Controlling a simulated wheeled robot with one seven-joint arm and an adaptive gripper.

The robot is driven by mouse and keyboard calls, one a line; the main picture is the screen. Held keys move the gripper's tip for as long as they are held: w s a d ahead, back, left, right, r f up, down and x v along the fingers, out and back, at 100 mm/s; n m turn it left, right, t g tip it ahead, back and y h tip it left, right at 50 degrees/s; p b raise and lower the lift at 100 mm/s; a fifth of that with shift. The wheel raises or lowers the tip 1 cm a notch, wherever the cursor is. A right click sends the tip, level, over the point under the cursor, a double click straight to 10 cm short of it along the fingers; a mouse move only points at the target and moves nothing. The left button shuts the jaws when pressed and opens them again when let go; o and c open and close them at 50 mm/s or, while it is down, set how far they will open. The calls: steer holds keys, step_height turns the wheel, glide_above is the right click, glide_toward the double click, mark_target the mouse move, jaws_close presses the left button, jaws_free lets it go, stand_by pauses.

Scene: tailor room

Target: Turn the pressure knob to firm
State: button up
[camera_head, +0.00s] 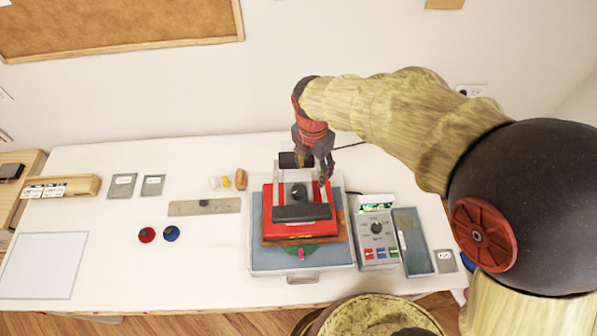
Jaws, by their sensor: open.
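A red press (316,222) stands on a grey-blue base in the middle of the table. A round black knob (299,192) sits on top of it, between pale uprights and behind a dark bar. A grey control box (368,247) to its right has another black dial (376,228) with small markings around it. I cannot tell from the labels which one is the pressure knob, nor read its setting. My gripper (315,168) is open and points down over the back of the press, behind the black knob. It seems apart from the knob.
A blue-grey panel (412,241) lies right of the control box. Red (147,235) and blue (171,233) round items, a grey strip (204,207) and a white sheet (43,265) lie to the left. The left-front table is mostly clear.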

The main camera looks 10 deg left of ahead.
mark_target(299, 189)
steer(key=a+n, duration=0.1)
steer(key=a+f+n+p, duration=0.1)
steer(key=n, duration=0.1)
steer(key=a+n+p, duration=0.1)
steer(key=a, duration=0.1)
steer(key=shift+s+f+n+g+h, duration=0.3)
steer(key=shift+a+f, duration=0.1)
steer(key=shift+f, duration=0.15)
steer(key=shift+d+f+p, duration=0.15)
steer(key=shift+f+p, duration=0.3)
steer(key=shift+f, duration=1.45)
steer(key=shift+d+f+p, duration=0.1)
steer(key=shift+f+p, duration=0.35)
steer(key=shift+f, duration=1.45)
steer(key=shift+c, duration=1.1)
steer(key=c, duration=0.9)
